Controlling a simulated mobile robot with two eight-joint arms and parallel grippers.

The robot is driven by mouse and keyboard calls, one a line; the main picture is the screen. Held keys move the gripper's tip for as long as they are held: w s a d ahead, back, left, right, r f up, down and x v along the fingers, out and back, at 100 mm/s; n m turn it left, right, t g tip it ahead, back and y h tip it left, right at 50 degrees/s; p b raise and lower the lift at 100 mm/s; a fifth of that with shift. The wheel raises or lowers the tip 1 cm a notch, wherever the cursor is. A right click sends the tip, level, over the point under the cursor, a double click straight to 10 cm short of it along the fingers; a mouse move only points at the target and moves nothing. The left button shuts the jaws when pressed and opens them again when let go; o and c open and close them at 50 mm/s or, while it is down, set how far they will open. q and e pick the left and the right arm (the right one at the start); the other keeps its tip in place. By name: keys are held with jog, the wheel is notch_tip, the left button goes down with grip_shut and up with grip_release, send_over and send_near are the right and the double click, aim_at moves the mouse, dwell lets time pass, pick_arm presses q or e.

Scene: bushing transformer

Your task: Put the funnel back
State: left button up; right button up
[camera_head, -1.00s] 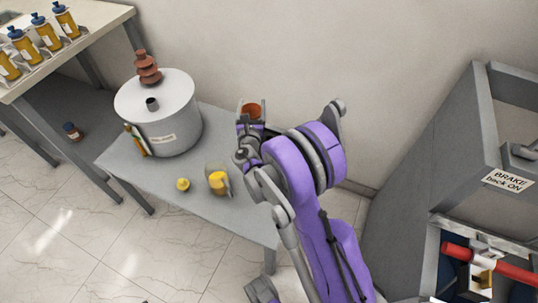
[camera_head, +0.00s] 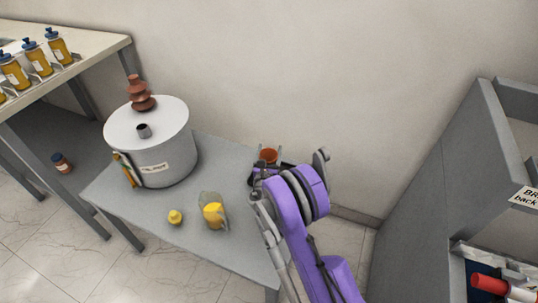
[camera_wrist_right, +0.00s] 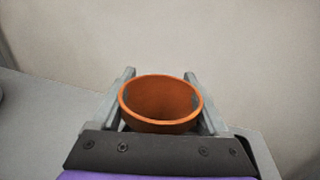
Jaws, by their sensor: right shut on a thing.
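The orange funnel (camera_head: 268,155) is in my right gripper (camera_head: 266,166), above the right back part of the grey table (camera_head: 225,155). In the right wrist view the funnel (camera_wrist_right: 160,105) shows its round open mouth, with one finger of the right gripper (camera_wrist_right: 160,100) on each side. The gripper is shut on it. The funnel's lower part is hidden by the gripper. My left gripper is not in view.
On the grey table stand a white cylindrical tank (camera_head: 165,150) with a brown ribbed bushing (camera_head: 140,93), a small yellow piece (camera_head: 175,217) and a clear container with yellow contents (camera_head: 212,212). Several bottles (camera_head: 38,60) stand on the left bench. A grey cabinet (camera_head: 430,200) is right.

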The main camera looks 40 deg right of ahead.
jog(key=shift+f, duration=0.55)
jog(key=shift+f, duration=0.15)
jog(key=o, duration=1.2)
